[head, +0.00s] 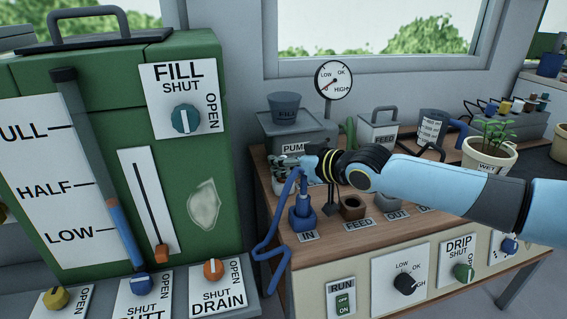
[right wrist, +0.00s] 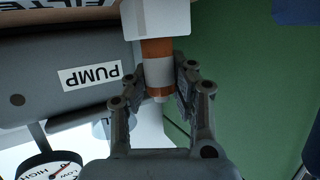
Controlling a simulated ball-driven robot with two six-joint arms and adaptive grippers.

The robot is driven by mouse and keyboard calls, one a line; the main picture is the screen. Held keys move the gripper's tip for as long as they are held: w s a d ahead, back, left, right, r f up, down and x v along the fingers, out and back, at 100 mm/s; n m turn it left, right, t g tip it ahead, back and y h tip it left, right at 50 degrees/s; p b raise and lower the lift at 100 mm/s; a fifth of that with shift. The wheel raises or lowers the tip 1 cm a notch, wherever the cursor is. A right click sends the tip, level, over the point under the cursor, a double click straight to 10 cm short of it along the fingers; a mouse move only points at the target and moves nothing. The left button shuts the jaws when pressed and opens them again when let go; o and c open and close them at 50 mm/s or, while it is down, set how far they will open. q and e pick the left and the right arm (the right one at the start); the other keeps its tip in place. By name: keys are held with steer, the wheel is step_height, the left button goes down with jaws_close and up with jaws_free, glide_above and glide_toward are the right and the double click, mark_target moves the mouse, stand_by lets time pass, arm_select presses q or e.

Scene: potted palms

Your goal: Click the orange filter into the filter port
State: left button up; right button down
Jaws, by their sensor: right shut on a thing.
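The orange filter (right wrist: 158,48) is a short cylinder with a pale grey-white band, seen in the right wrist view. My right gripper (right wrist: 163,82) is shut on its orange end, with one finger on each side. In the head view my right gripper (head: 290,165) is in front of the grey pump box (head: 291,134), behind the blue hose. I cannot make out the filter there. A label with part of the word FILTER (right wrist: 62,5) shows at the edge of the wrist view. The filter port itself is hidden, and I cannot tell whether the filter touches it. My left gripper is not in view.
The green tank (head: 195,190) stands just left. A brown feed socket (head: 352,207), a gauge (head: 333,80) and a potted plant (head: 488,155) are on the bench.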

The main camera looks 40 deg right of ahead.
steer(key=shift+f, duration=0.3)
steer(key=c, duration=1.1)
jaws_free()
step_height(320, 180, up, 10)
steer(key=shift+r, duration=0.1)
